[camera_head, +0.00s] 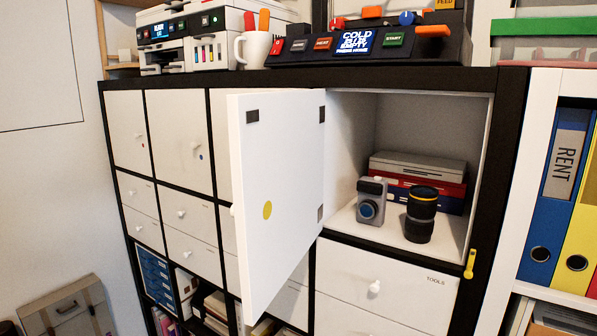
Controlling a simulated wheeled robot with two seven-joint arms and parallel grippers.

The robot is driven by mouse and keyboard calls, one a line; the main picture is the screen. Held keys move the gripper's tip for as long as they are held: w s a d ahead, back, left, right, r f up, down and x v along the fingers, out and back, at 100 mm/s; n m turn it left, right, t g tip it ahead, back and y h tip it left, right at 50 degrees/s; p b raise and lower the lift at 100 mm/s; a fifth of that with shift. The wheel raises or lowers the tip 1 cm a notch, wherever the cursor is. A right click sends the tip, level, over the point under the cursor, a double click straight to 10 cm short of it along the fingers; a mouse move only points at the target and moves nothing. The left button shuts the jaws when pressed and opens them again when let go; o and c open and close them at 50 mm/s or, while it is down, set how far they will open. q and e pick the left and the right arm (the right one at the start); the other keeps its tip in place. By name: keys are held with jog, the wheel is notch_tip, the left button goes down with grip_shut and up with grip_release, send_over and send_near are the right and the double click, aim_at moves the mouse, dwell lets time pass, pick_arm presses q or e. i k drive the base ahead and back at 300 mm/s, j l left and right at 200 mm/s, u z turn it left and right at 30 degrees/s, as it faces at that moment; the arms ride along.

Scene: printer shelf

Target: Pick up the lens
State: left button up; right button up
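The lens (421,214) is a black cylinder with a yellow band near its top. It stands upright on the floor of an open cupboard compartment, on the right side. A small grey camera (371,202) with a blue front lens stands just left of it. Neither of my grippers shows in the head view.
The white cupboard door (280,190) hangs open and juts out left of the compartment. Stacked boxes or books (420,180) lie behind the lens. A yellow handle (469,264) sits on the right frame. A drawer marked TOOLS (385,290) is below. Devices and a mug (253,49) stand on top.

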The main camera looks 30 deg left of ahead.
aim_at(423, 201)
jog(key=i+j+z, duration=0.1)
jog(key=j, duration=1.6)
jog(key=i+z, duration=0.05)
jog(key=i, duration=0.05)
